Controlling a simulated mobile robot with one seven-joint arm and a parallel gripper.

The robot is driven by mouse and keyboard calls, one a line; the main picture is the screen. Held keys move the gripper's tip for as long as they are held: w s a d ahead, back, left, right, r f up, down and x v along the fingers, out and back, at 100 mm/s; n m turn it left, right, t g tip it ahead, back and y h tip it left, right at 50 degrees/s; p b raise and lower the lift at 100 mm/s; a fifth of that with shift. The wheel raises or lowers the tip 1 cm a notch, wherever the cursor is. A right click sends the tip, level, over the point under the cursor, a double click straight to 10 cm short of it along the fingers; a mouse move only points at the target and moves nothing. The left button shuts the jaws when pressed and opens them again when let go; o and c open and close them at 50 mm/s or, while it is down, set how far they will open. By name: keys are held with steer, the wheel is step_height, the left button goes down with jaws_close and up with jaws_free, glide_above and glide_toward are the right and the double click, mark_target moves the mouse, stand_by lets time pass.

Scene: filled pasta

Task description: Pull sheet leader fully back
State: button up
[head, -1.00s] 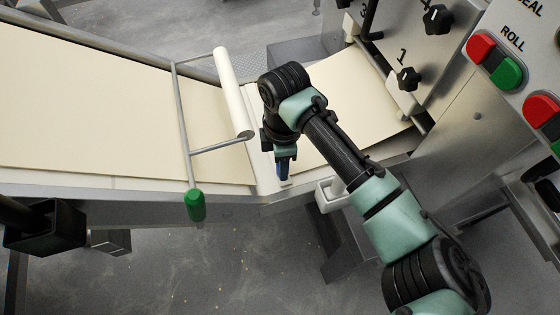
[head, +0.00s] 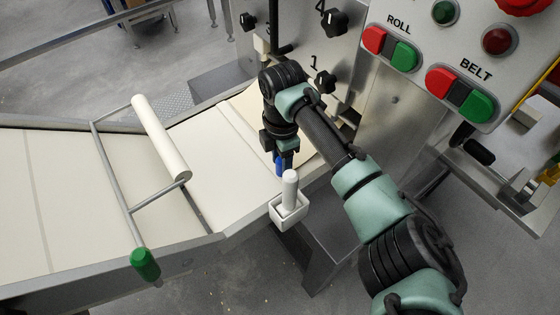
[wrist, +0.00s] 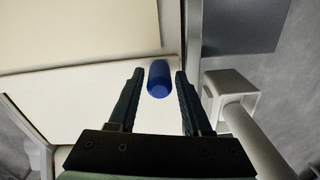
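A pale sheet (wrist: 80,30) lies across the belt in the wrist view, its edge crossing just beyond my fingertips. In the head view it shows as a cream patch (head: 246,101) near the machine, partly hidden by my arm. My gripper (head: 281,165) points down over the belt. In the wrist view my gripper (wrist: 159,72) has its fingers apart, with a blue cylinder (wrist: 159,80) between them and a gap on each side. The blue cylinder also shows below my gripper in the head view (head: 279,166). I cannot tell what it is fixed to.
A white box with an upright white handle (head: 289,200) sits at the belt's near edge, close beside my gripper. A white roller on a frame (head: 160,137) with a green grip (head: 145,263) spans the belt to the left. The machine's control panel (head: 450,55) stands at right.

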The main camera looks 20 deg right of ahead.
steer(key=shift+o, duration=0.7)
step_height(320, 180, up, 13)
steer(key=p, duration=0.2)
steer(key=shift+p, duration=0.3)
steer(key=shift+a, duration=0.1)
